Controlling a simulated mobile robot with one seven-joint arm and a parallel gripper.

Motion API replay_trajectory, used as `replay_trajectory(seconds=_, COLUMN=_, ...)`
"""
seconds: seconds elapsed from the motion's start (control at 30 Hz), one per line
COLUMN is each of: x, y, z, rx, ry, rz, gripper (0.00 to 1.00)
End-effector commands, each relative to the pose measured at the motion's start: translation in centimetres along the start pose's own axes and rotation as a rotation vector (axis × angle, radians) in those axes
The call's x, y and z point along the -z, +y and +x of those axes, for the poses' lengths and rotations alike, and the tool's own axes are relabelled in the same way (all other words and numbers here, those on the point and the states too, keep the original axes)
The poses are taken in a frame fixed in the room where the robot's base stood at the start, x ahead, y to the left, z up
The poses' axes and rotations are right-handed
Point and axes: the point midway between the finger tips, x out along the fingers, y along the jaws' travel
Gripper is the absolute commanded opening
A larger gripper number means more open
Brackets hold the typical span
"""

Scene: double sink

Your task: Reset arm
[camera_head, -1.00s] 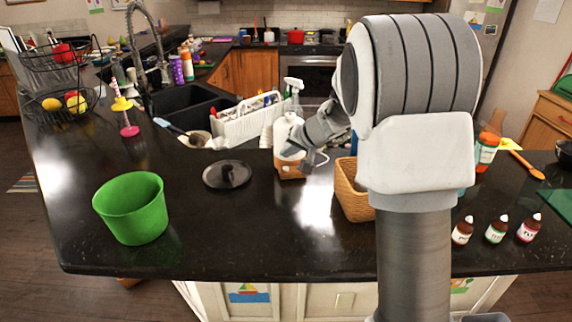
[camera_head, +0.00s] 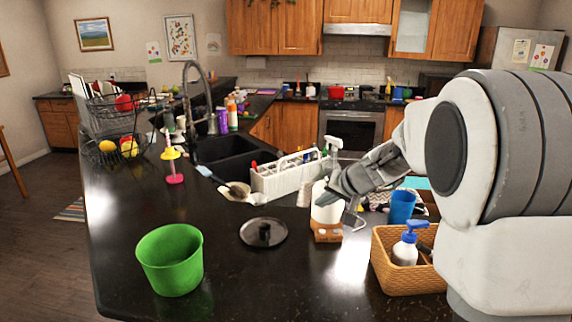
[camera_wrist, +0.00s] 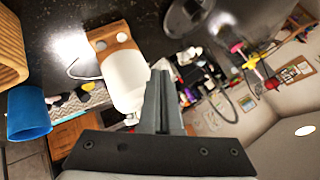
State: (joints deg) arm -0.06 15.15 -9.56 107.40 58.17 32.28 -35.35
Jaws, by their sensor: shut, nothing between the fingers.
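My gripper (camera_head: 341,188) is shut and empty, with its fingers together, in front of the upper part of a white bottle on a wooden base (camera_head: 327,229). In the wrist view the shut fingers (camera_wrist: 161,88) point up the picture, close beside the white bottle (camera_wrist: 125,80). I cannot tell whether they touch it. My arm comes in from the right side of the head view and hides part of the counter there.
A green bucket (camera_head: 170,268) and a dark round lid (camera_head: 262,243) stand on the black counter. A wicker basket (camera_head: 398,284) holds a soap bottle (camera_head: 408,245). A blue cup (camera_head: 402,207) and white caddy (camera_head: 287,180) are nearby. The double sink (camera_head: 225,160) lies behind.

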Motion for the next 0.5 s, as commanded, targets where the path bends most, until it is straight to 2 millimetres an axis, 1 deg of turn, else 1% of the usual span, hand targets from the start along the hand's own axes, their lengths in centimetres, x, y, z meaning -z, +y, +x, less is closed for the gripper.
replay_trajectory(seconds=0.03, x=-0.9, y=-1.1, z=-2.0, rx=0.008, ry=-0.01, rz=-0.022, gripper=0.0)
replay_trajectory(seconds=0.17, x=-4.0, y=-2.6, z=-6.2, rx=0.004, ry=-0.054, rz=-0.078, gripper=0.0)
replay_trajectory(seconds=0.2, x=-5.1, y=-3.0, z=-7.4, rx=0.001, ry=-0.067, rz=-0.095, gripper=0.0)
replay_trajectory(seconds=0.37, x=-9.4, y=-3.6, z=-12.1, rx=-0.034, ry=-0.112, rz=-0.165, gripper=0.0)
replay_trajectory(seconds=0.5, x=-13.4, y=-3.1, z=-15.7, rx=-0.087, ry=-0.143, rz=-0.225, gripper=0.0)
